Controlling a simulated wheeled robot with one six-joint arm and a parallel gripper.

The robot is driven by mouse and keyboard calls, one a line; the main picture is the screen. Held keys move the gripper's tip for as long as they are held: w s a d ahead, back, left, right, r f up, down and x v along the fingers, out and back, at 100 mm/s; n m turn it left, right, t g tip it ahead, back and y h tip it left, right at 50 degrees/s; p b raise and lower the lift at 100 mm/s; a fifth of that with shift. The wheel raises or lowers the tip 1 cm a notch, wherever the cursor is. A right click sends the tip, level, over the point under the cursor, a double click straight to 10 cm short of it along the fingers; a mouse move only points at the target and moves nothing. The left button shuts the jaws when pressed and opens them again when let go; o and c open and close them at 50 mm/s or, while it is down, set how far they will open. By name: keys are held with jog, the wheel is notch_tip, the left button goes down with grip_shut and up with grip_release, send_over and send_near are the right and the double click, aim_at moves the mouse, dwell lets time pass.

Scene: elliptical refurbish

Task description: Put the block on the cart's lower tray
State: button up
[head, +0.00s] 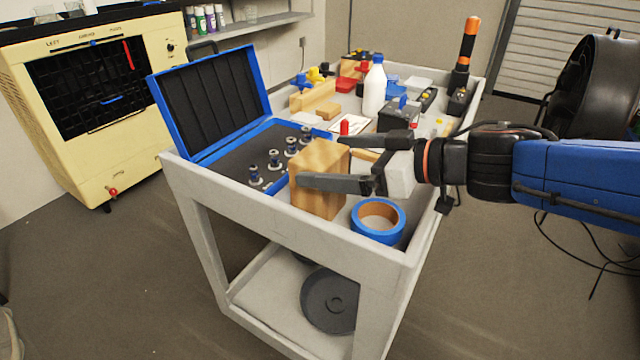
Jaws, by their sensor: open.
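The wooden block (316,200) stands upright at the near edge of the cart's upper tray (285,222). My gripper (320,161) is open and reaches in from the right. Its near finger crosses in front of the block, and its far finger lies by the block's top far side. The block appears to be between the fingers; whether either touches it I cannot tell. The cart's lower tray (262,296) shows below, with a dark round disc (330,300) on its right part. The upper tray hides the lower tray's far part.
A blue tape roll (378,222) lies right of the block. An open blue case (210,100) with several small metal parts is at its left. A white bottle (375,88) and tools crowd the upper tray's back. The lower tray's left front is bare.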

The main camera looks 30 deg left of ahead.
aim_at(303, 160)
jog(key=shift+f+x, duration=0.15)
jog(key=shift+x, duration=1.65)
jog(key=shift+f+x, duration=0.1)
jog(key=shift+x, duration=1.75)
jog(key=shift+s+d, duration=0.1)
jog(key=shift+r, duration=0.1)
jog(key=c, duration=1.6)
